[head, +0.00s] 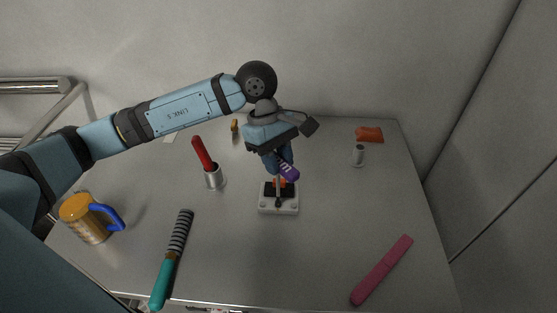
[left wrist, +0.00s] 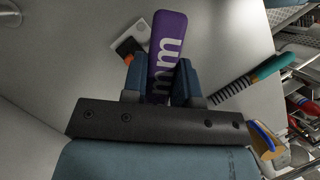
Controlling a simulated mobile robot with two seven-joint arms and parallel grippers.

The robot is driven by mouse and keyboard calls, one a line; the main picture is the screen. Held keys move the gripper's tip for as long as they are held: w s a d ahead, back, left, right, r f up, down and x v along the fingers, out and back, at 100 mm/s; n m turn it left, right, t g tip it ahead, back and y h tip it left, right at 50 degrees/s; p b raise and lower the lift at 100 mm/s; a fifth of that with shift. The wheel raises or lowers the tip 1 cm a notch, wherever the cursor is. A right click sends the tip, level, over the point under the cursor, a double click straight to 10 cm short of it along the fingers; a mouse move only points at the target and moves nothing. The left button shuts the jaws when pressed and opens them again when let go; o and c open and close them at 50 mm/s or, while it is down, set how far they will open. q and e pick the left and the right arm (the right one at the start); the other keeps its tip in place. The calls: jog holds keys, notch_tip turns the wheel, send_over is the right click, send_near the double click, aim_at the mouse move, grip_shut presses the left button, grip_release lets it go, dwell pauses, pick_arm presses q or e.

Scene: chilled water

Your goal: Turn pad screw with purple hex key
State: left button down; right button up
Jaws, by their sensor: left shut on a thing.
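A purple hex key (head: 289,173) with white lettering is held in my left gripper (head: 277,160). In the left wrist view its purple handle (left wrist: 167,45) stands between the two blue fingers (left wrist: 160,85) of the gripper, which is shut on it. A white pad block (head: 279,208) with a dark top lies on the table below the gripper. A thin shaft reaches down over the block beside a small orange part (head: 279,183). Whether the key's tip sits in the screw I cannot tell. The block also shows in the left wrist view (left wrist: 131,40), partly hidden by the handle. My right gripper is not in view.
A pink bar (head: 382,270), a small white cylinder (head: 358,155) and an orange item (head: 369,134) are on the right.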

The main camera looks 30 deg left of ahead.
pick_arm(q)
jog(key=shift+s+r, duration=0.15)
jog(key=shift+r, duration=1.1)
jog(key=shift+r+p, duration=0.35)
jog(key=shift+r, duration=1.2)
